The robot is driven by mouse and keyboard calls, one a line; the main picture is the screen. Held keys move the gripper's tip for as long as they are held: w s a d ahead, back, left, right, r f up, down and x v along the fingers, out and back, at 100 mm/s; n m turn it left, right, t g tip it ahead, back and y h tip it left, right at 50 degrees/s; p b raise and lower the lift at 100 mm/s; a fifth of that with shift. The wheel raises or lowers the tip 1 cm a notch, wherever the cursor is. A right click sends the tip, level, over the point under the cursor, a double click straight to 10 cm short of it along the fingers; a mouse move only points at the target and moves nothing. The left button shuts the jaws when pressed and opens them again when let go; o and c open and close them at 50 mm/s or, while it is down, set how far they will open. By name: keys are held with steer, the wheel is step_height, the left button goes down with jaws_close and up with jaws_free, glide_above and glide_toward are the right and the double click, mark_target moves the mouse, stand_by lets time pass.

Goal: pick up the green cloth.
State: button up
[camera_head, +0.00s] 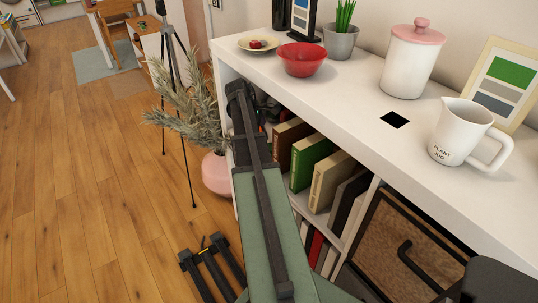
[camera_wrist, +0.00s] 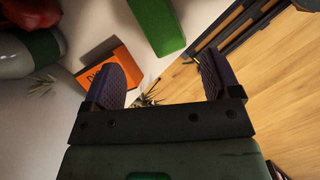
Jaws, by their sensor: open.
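A bright green item (camera_wrist: 158,24) with a smooth face shows at the top of the wrist view, cut off by the frame edge. It may be the green cloth, but I cannot tell for sure. My gripper (camera_wrist: 160,76) is open, with two dark ridged fingers spread wide and nothing between them. The green item lies beyond the fingertips, apart from them. In the head view, my arm reaches to the left end of the white shelf (camera_head: 330,90), and the fingers are hidden there. I cannot make out a cloth in the head view.
An orange box (camera_wrist: 112,66) lies by the left finger, with a grey-green rounded object (camera_wrist: 30,54) and a red one (camera_wrist: 32,12) farther left. Books (camera_head: 312,163) stand in the shelf. A red bowl (camera_head: 302,60) and white jug (camera_head: 458,132) stand on top. A potted plant (camera_head: 195,105) and tripod (camera_head: 183,130) stand left.

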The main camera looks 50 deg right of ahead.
mark_target(270, 146)
steer(key=shift+w+d+r+n, duration=0.15)
steer(key=shift+d+n, duration=0.15)
steer(key=shift+n, duration=1.7)
steer(key=b+x, duration=0.5)
steer(key=x, duration=0.1)
steer(key=shift+a+b, duration=0.1)
steer(key=shift+b, duration=0.2)
steer(key=shift+r, duration=0.1)
steer(key=b+x, duration=0.4)
steer(key=x, duration=0.1)
steer(key=shift+a+b, duration=0.15)
steer(key=shift+b, duration=0.15)
steer(key=shift+s, duration=0.25)
steer(key=shift+c, duration=0.3)
